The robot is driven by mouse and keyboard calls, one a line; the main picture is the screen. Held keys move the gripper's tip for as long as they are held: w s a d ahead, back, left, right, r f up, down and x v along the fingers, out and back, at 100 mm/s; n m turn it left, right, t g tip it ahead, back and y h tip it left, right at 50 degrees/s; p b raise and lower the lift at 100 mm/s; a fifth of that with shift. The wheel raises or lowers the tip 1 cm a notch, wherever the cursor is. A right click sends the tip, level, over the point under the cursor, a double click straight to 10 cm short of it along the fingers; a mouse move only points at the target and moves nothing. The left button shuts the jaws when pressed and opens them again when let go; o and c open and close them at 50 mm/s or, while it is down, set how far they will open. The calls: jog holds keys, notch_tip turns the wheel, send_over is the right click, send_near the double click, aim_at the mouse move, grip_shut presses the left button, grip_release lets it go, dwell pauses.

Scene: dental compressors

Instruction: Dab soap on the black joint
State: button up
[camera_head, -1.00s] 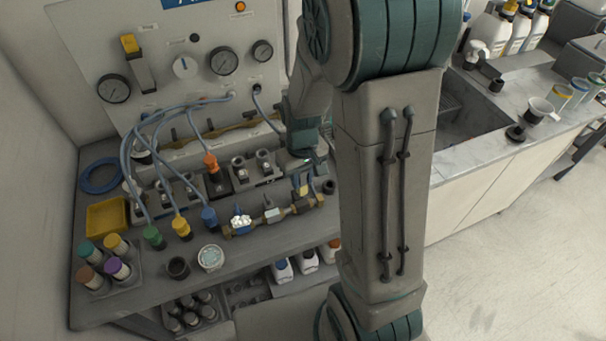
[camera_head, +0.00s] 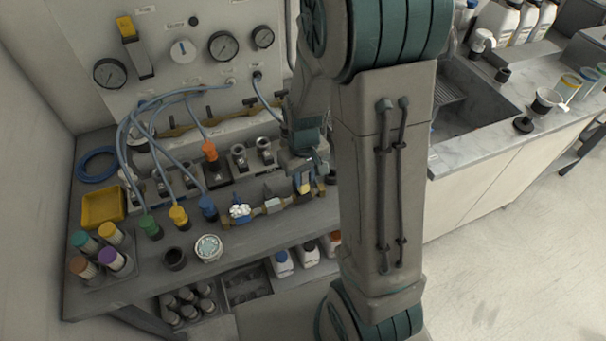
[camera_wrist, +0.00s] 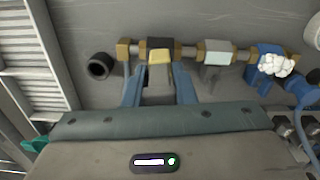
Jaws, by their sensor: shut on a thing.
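The valve rail (camera_head: 287,203) lies along the front of the bench, with a blue joint, a pale grey joint (camera_wrist: 217,52) and a black joint (camera_wrist: 159,43). White foam (camera_head: 240,211) sits on the blue joint (camera_wrist: 262,75); I see none on the black joint. My gripper (camera_wrist: 158,92) is shut on a grey dauber with a yellow tip (camera_wrist: 160,57). The tip is right at the black joint in the wrist view; I cannot tell whether it touches. The yellow tip also shows in the head view (camera_head: 304,188). My arm hides part of the right end.
A round soap pot (camera_head: 208,247) and a dark cup (camera_head: 175,258) stand at the front edge. Blue hoses (camera_head: 135,125) run to coloured plugs (camera_head: 178,216) left of the rail. A rack of coloured-cap vials (camera_head: 108,250) stands at the left, a sink (camera_head: 465,110) at the right.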

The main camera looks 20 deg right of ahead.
jog(key=shift+f+b, duration=0.55)
jog(key=shift+f, duration=0.05)
dwell(1.6)
jog(key=shift+r, duration=0.1)
jog(key=shift+r+p, duration=2.6)
jog(key=shift+r, duration=0.9)
jog(key=shift+f, duration=0.1)
